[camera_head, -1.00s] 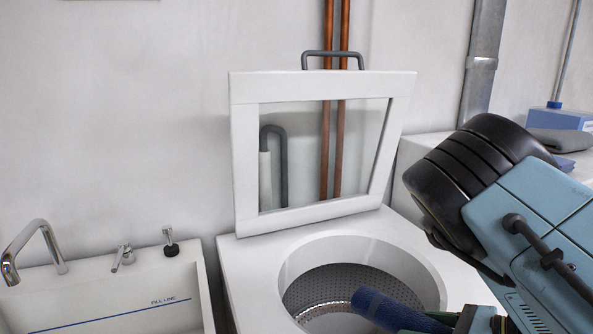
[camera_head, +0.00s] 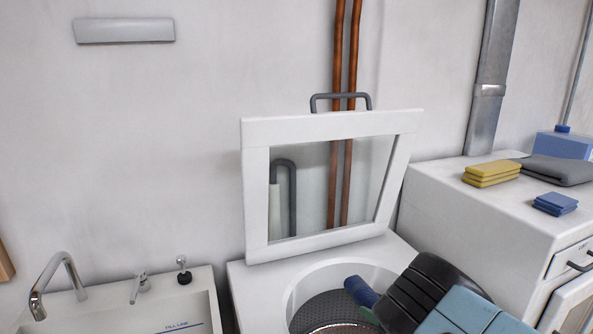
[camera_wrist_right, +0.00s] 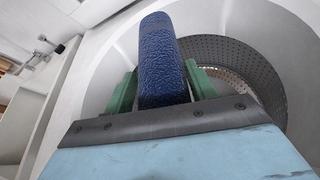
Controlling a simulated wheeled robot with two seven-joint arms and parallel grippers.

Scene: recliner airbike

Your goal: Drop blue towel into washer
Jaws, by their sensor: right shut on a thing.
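The blue towel (camera_head: 361,291) is a dark blue roll over the washer's open round mouth in the head view. In the right wrist view the towel (camera_wrist_right: 163,60) stands between the green fingers of my right gripper (camera_wrist_right: 163,88), which is shut on it. The washer (camera_head: 250,283) is white, with its framed glass lid (camera_head: 256,190) raised against the wall. Its perforated metal drum (camera_wrist_right: 235,62) shows below and beside the towel. In the head view my right forearm hides most of the right gripper and part of the opening. My left gripper is not in view.
A sink (camera_head: 205,300) with a curved tap (camera_head: 58,270) stands left of the washer. A white cabinet (camera_head: 450,195) on the right bears folded yellow cloths (camera_head: 492,174), blue cloths (camera_head: 556,204), a grey towel (camera_head: 565,170) and a blue container (camera_head: 563,145). Copper pipes (camera_head: 347,60) run up the wall.

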